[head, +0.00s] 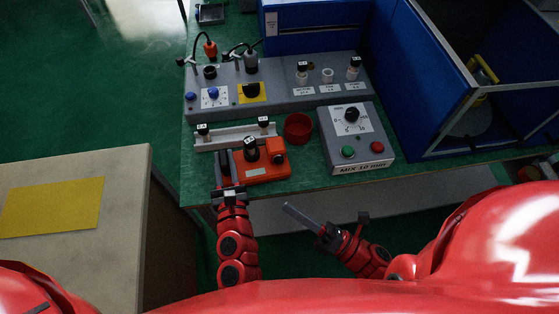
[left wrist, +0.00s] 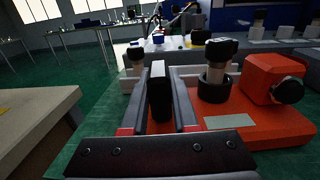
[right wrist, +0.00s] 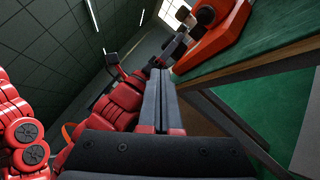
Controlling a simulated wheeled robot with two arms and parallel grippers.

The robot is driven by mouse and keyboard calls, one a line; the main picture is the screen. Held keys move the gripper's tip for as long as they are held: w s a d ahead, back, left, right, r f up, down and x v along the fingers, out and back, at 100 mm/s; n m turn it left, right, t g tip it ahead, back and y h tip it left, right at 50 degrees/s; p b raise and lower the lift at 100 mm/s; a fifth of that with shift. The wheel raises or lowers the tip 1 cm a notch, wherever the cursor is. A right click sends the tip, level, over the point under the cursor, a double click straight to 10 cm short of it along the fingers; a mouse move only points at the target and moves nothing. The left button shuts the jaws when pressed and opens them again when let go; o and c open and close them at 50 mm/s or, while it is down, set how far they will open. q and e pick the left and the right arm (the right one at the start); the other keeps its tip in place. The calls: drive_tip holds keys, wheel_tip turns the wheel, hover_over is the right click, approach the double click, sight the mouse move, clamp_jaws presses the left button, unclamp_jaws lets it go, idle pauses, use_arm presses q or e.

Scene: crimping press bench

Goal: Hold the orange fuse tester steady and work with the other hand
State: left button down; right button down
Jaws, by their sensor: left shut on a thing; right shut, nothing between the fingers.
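The orange fuse tester (head: 262,172) sits at the front edge of the green bench. It has a black-capped post (head: 250,150) and a black knob on its right block. My left gripper (head: 224,162) is at its left end. In the left wrist view the fingers (left wrist: 160,90) are closed on an upright black tab beside the orange body (left wrist: 265,125). My right gripper (head: 288,207) is shut and empty, in front of the bench edge and apart from the tester. The right wrist view shows its fingers together (right wrist: 160,95) and the tester (right wrist: 222,35) beyond.
A white rail (head: 232,138) with black-capped posts lies behind the tester. A red cup (head: 298,127) and a grey mixer box (head: 350,158) stand to the right. A grey panel (head: 310,98) with knobs and sockets is behind. A blue press enclosure (head: 420,60) fills the back right.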

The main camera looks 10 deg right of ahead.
sight(287, 174)
use_arm(q)
drive_tip(key=shift+f, duration=0.2)
use_arm(e)
drive_tip(key=shift+d+r, duration=0.3)
drive_tip(key=shift+d, duration=0.1)
drive_tip(key=shift+w+a, duration=0.2)
drive_tip(key=shift+w, duration=2)
drive_tip(key=shift+w+a, duration=0.15)
drive_tip(key=shift+w, duration=2)
use_arm(q)
drive_tip(key=shift+r, duration=0.1)
use_arm(e)
drive_tip(key=shift+w, duration=0.45)
use_arm(q)
drive_tip(key=shift+s, duration=0.1)
use_arm(e)
drive_tip(key=shift+w, duration=0.45)
drive_tip(key=shift+s, duration=0.7)
